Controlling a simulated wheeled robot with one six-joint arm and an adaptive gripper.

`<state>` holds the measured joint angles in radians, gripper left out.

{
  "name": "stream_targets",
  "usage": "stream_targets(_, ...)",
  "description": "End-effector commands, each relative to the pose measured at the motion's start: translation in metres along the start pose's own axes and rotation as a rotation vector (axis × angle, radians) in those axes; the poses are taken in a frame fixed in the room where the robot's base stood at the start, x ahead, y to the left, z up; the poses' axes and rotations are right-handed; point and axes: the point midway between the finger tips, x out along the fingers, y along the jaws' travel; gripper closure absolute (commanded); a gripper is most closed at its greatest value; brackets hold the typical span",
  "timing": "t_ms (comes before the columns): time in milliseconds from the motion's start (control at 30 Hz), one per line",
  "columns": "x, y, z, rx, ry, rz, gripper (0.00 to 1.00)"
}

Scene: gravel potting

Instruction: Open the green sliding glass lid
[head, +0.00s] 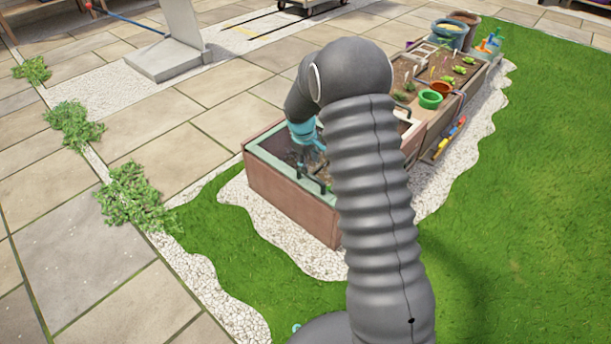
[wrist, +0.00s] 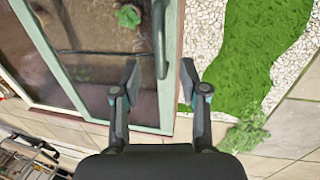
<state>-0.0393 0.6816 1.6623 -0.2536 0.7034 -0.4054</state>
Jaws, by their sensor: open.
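The green-framed sliding glass lid (head: 268,164) covers the near end of the long raised bed. In the wrist view its pale green frame (wrist: 172,62) and glass fill the left half, with soil and a plant behind the glass. A dark bar handle (wrist: 159,40) runs along the frame. My gripper (wrist: 160,82) is open, with one finger on each side of the handle's line; whether either finger touches it I cannot tell. In the head view my gripper (head: 308,158) is over the lid, partly hidden by my arm.
The bed continues to the back right with a green pot (head: 430,99), a red pot (head: 440,88) and a blue pot (head: 450,35). Gravel (head: 270,235) and lawn (head: 530,190) border it. Paving (head: 85,250) is open at left, with low plants (head: 135,197).

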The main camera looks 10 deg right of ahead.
Motion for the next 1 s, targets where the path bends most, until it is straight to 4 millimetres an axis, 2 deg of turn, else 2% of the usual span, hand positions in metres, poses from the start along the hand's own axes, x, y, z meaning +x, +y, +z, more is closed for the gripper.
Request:
stream_targets(33, 0.012, -0.001, 0.001, 0.0, -0.003, -0.002, 0.57)
stream_targets(200, 0.041, 0.001, 0.002, 0.004, -0.002, -0.002, 0.57)
stream_targets(400, 0.062, 0.002, 0.002, 0.004, -0.001, -0.001, 0.57)
stream_targets(800, 0.069, 0.002, 0.002, 0.005, 0.0, 0.0, 0.57)
stream_targets(833, 0.069, 0.002, 0.002, 0.005, 0.0, 0.0, 0.59)
stream_targets(1000, 0.069, 0.002, 0.002, 0.005, 0.0, 0.0, 1.0)
